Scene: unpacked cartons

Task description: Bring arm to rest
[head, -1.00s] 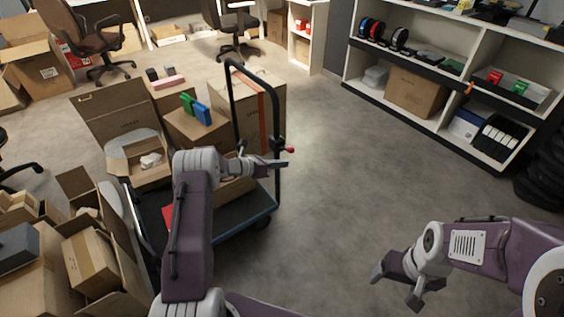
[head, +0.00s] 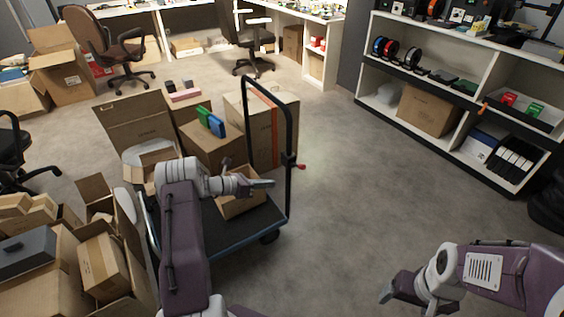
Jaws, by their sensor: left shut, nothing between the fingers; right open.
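The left gripper is shut and empty, pointing right, over a small open carton on the trolley (head: 243,228). My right gripper (head: 401,302) is at the lower right, over bare floor. It is open and empty, pointing left, and its lower part is close to the picture's bottom edge.
The trolley's black handle (head: 289,150) stands just right of the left gripper. Cartons (head: 212,146) are stacked on and behind the trolley, and open cartons (head: 105,265) crowd the lower left. A white shelf (head: 450,105) stands at the right. The middle floor is clear.

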